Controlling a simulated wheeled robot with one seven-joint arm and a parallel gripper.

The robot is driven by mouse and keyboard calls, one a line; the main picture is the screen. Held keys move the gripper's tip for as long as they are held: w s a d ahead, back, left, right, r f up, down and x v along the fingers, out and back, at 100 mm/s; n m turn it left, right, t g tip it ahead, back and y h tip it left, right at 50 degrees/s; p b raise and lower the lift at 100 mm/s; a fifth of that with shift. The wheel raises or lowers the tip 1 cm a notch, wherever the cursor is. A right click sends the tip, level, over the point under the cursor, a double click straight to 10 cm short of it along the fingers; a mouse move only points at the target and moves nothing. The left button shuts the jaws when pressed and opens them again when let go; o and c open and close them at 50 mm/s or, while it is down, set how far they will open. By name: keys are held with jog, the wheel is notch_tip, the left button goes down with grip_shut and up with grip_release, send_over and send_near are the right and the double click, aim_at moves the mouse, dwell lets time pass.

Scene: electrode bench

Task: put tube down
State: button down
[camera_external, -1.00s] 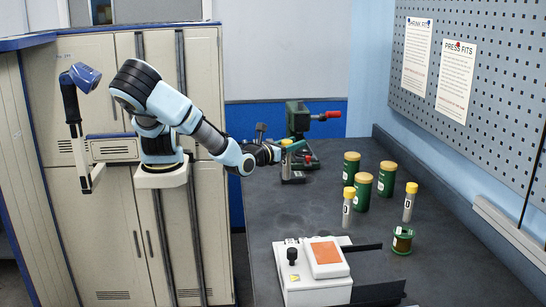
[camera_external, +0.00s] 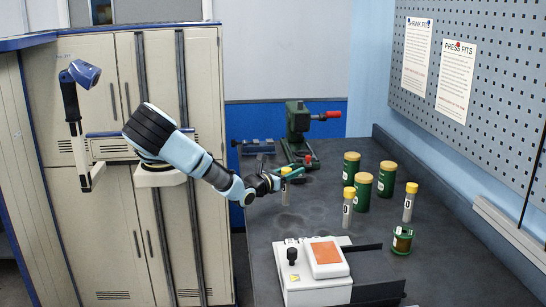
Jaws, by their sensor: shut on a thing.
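My gripper (camera_external: 288,175) is shut on a tube (camera_external: 285,193) with a yellow cap and a grey body. The tube is held roughly upright over the left part of the dark bench (camera_external: 300,220), and the fingers close around it just below the cap. I cannot tell if the tube's bottom touches the bench. Two similar yellow-capped tubes marked D stand upright on the bench, one at the middle (camera_external: 347,210) and one at the right (camera_external: 408,206).
Several green canisters (camera_external: 362,192) with tan lids stand right of the held tube. A white device (camera_external: 312,280) sits in front. A green press (camera_external: 298,125) with a red handle stands behind. The bench around the tube is clear.

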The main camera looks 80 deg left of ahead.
jog(key=shift+f, duration=0.1)
jog(key=shift+c, duration=2.4)
grip_release()
